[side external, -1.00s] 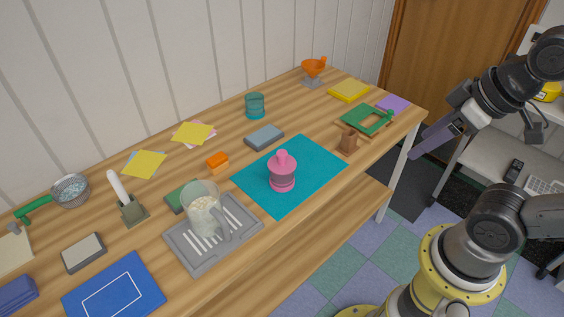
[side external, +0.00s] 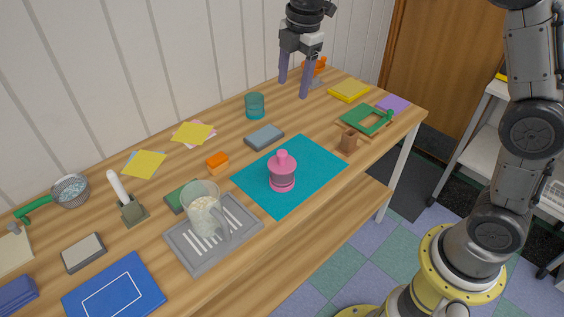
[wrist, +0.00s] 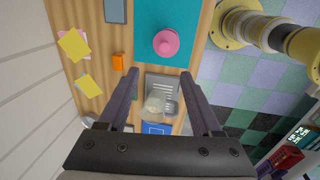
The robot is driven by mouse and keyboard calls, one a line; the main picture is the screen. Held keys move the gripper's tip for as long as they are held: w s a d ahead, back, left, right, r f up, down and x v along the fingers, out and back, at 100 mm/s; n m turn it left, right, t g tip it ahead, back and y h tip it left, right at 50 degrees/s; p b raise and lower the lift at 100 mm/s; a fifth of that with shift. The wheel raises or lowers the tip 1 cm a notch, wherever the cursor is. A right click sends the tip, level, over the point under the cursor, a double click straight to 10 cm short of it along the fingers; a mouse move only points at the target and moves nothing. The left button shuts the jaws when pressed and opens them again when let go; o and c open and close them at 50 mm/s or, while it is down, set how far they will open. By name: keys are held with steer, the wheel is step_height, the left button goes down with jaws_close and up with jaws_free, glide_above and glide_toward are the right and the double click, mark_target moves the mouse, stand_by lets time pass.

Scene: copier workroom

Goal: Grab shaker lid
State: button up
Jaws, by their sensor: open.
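The pink shaker (side external: 282,176) stands upright on the teal mat (side external: 258,198) near the middle of the table, with its pink lid (side external: 282,158) on top. In the wrist view the lid (wrist: 166,43) shows from above as a round pink shape beyond my fingers, near the top of the picture. My gripper (side external: 293,90) is open and empty. It hangs high over the back right part of the table, well apart from the shaker. Its two purple fingers point down.
A clear pitcher (side external: 204,208) stands on a grey tray (side external: 246,245) left of the mat. A grey block (side external: 264,137) and a teal cup (side external: 255,106) sit behind it. A brown wooden stand (side external: 348,142) is to its right. An orange funnel (side external: 320,66) is partly hidden behind my gripper.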

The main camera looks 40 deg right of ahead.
step_height(320, 180, down, 6)
steer(key=w+a+r+g, duration=0.1)
steer(key=w, duration=0.2)
glide_above(282, 152)
steer(key=shift+g, duration=0.4)
steer(key=f, duration=1.1)
steer(key=shift+w, duration=0.25)
steer(key=shift+s+f, duration=0.15)
steer(key=shift+f, duration=1.35)
steer(key=shift+s+f, duration=0.15)
steer(key=shift+f, duration=1.35)
jaws_close()
